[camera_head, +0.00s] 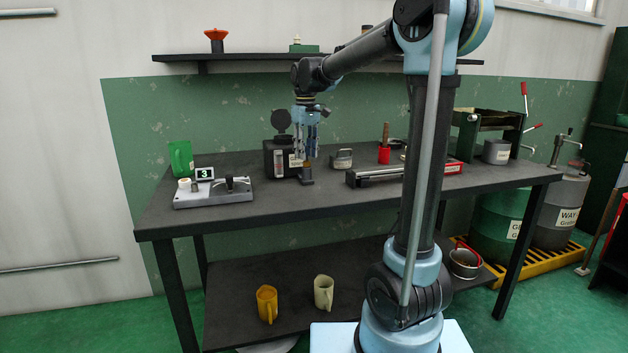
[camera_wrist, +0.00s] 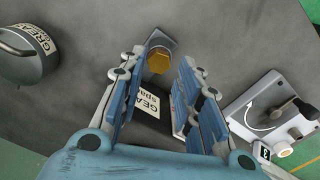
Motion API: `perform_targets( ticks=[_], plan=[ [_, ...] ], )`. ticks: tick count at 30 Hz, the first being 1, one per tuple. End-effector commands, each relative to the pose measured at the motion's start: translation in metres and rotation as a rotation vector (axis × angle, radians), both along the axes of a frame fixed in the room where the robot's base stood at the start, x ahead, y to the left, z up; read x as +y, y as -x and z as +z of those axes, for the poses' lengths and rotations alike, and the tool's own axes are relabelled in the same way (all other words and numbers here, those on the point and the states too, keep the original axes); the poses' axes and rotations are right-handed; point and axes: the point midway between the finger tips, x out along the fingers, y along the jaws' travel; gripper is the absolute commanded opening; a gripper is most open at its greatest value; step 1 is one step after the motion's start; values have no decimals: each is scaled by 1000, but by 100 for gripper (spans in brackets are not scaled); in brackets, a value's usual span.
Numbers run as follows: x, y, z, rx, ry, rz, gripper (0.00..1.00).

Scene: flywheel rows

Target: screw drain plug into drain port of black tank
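The black tank (camera_head: 276,160) stands on the bench with its round lid tipped up and a white label on its front. The tank shows partly between my fingers in the wrist view (camera_wrist: 170,127). A brass-coloured hexagonal piece, which looks like the drain plug (camera_wrist: 158,62), sits on a small grey block (camera_head: 307,182) just in front of the tank. My gripper (camera_head: 306,150) points down above this piece. Its blue-padded fingers (camera_wrist: 167,60) are spread apart, with the piece between and beyond their tips. I cannot make out the drain port.
A grey fixture with a lever (camera_head: 215,193) and a "3" display stands left. A grey labelled can (camera_head: 342,159) stands close right of my gripper. The front bench edge is clear.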

Motion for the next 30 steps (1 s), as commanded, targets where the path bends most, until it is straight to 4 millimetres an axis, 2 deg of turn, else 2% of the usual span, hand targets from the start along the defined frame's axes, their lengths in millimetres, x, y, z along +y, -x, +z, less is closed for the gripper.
perform_targets(
  ticks=[11, 30],
  plan=[
    [0, 0, -2, 0, 0, -2, 31],
    [0, 0, -28, 0, 0, -3, 31]
  ],
)
